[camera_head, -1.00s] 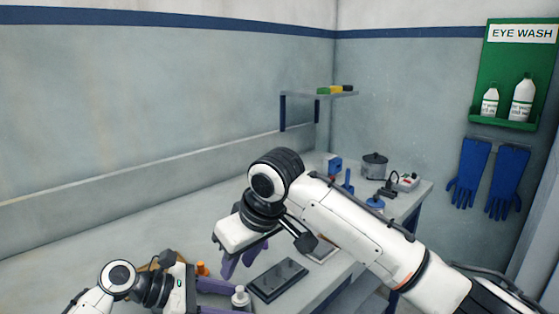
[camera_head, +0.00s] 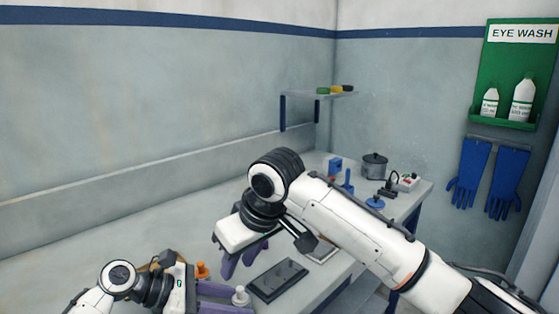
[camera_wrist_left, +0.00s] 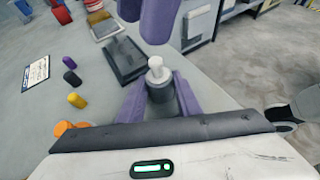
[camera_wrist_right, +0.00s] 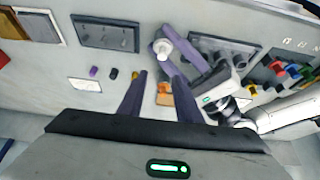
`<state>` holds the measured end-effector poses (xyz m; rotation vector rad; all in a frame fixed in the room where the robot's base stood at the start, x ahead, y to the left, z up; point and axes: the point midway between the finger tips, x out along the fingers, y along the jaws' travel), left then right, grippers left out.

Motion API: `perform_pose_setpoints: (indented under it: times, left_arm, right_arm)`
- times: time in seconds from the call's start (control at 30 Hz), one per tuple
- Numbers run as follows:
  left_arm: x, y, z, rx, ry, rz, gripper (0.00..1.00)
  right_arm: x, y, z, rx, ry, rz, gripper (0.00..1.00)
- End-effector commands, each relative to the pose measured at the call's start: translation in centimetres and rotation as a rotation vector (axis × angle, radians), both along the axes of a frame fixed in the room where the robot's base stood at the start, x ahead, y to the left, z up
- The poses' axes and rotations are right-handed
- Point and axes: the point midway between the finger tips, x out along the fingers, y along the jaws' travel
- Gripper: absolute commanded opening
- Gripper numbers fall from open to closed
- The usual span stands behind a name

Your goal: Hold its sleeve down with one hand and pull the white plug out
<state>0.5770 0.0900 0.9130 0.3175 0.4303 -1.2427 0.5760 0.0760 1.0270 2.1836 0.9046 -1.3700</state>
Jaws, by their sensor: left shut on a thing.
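The white plug (camera_head: 240,293) stands upright near the table's front. In the left wrist view the plug (camera_wrist_left: 156,68) sits in a dark grey sleeve (camera_wrist_left: 160,96). My left gripper (camera_wrist_left: 160,88) is shut on the sleeve, one purple finger on each side, below the plug's head. My right gripper (camera_head: 244,262) hangs above and is open and empty; its fingers also show at the top of the left wrist view. In the right wrist view the plug (camera_wrist_right: 163,47) lies ahead of my right fingertips (camera_wrist_right: 158,80), apart from them. The sleeve is mostly hidden there.
A dark flat tray (camera_head: 278,280) lies just right of the plug. An orange piece (camera_head: 201,270) lies by my left gripper. Purple, black and yellow (camera_wrist_left: 76,100) pieces and a label card (camera_wrist_left: 36,73) lie on the table. A pot (camera_head: 374,166) stands further back.

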Motion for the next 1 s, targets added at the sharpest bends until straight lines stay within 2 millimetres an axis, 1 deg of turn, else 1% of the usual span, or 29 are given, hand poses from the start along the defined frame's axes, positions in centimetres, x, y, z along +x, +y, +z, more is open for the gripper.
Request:
perform_pose_setpoints:
  times: [0.27,0.33,0.37,0.47,0.53,0.67,1.0]
  left_arm:
    - [0.0,0.0,0.0,0.000,0.000,0.000,0.01]
    - [0.0,0.0,0.0,0.000,0.000,0.000,0.01]
    - [0.0,0.0,0.0,0.000,0.000,0.000,0.01]
    - [0.0,0.0,0.0,0.000,0.000,0.000,0.01]
    - [0.0,0.0,0.0,0.000,0.000,0.000,0.01]
    - [0.0,0.0,0.0,0.000,0.000,0.000,0.01]
    - [0.0,0.0,0.0,0.000,0.000,0.000,0.01]
  right_arm:
    - [0.0,0.0,0.0,0.000,0.000,0.000,0.31]
    - [0.0,0.0,0.0,-0.001,-0.001,0.002,0.23]
    - [0.0,0.0,0.0,-0.002,-0.002,0.005,0.21]
    - [-0.1,0.1,0.2,-0.024,-0.018,0.050,0.21]
    - [-0.3,0.1,0.4,-0.059,-0.044,0.123,0.21]
    - [-0.9,0.3,0.9,-0.165,-0.117,0.347,0.21]
    - [-2.7,0.6,2.7,-0.522,-0.311,1.104,0.21]
